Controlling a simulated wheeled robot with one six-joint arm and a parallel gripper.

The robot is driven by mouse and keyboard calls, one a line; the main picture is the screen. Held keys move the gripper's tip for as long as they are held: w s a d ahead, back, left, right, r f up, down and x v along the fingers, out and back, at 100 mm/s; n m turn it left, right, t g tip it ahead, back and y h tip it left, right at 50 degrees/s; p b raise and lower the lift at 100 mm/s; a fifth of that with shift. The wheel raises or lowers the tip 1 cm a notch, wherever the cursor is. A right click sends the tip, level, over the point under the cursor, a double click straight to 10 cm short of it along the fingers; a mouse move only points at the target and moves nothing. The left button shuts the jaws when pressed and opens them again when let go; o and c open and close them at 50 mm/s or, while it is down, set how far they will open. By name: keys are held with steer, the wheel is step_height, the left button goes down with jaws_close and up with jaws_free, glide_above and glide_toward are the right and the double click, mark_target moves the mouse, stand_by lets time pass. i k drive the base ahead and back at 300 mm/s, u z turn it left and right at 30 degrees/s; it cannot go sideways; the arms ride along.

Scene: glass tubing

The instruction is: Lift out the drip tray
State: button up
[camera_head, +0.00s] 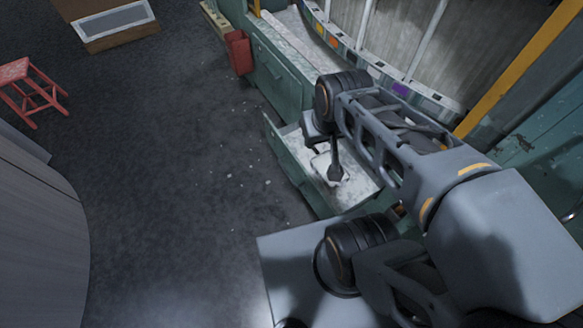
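A green, open-topped, drawer-like tray (289,166) juts out from the green cabinet in the middle of the view. Its inside is pale and stained; I take it to be the drip tray. My gripper (334,176) is a small dark shape pointing down over or inside this tray. A pale, frame-like shape lies right beside the fingers; I cannot tell what it is or whether the fingers touch it. My arm hides the tray's right part. The fingers are too small and dark to tell open from shut.
The green cabinet (277,75) runs behind the tray, with a curved rack of coloured tags (340,45) above. A red bin (239,52) hangs at its left end. A red stool (31,88) stands far left. The dark floor left of the tray is clear apart from pale flecks.

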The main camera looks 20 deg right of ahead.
mark_target(319, 163)
steer(key=u, duration=0.7)
steer(key=i, duration=2.8)
steer(key=z, duration=3.45)
